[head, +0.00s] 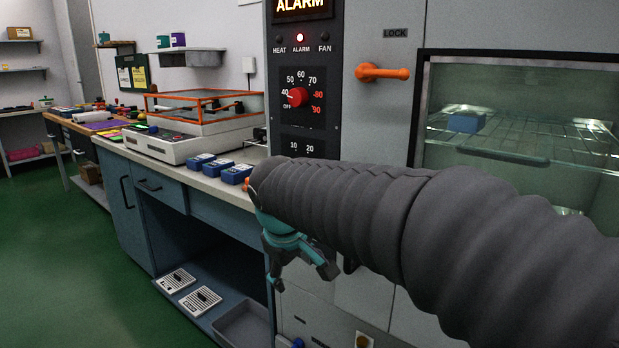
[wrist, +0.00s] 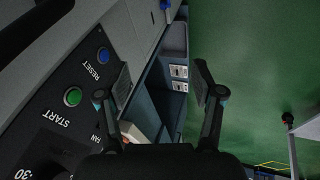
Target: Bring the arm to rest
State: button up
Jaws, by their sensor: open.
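My arm, in a ribbed dark grey sleeve, reaches across the right and middle of the head view. My gripper (head: 303,281), teal and dark grey, hangs at its end in front of the lower part of the burn-in cabinet (head: 392,115). In the wrist view my gripper (wrist: 163,85) has its two fingers wide apart with nothing between them. Beyond the fingers are the green floor and the lower shelf. The sleeve hides part of the cabinet front in the head view.
The cabinet has a red dial (head: 298,97), a lit ALARM sign (head: 301,5) and an orange handle (head: 382,73). Several blue blocks (head: 236,174) stand on the counter. START (wrist: 73,97) and RESET (wrist: 103,55) buttons are left of my fingers. Open green floor (head: 75,270) lies left.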

jog(key=s+d+f+m, duration=0.3)
jog(key=s+d+m, duration=0.1)
jog(key=s+d, duration=0.5)
jog(key=s+d+f+m, duration=0.3)
jog(key=s+d+m, duration=0.2)
jog(key=s+d, duration=0.5)
jog(key=shift+s+f+t+y, duration=0.2)
jog(key=shift+s+t+y, duration=0.15)
jog(key=shift+s, duration=0.35)
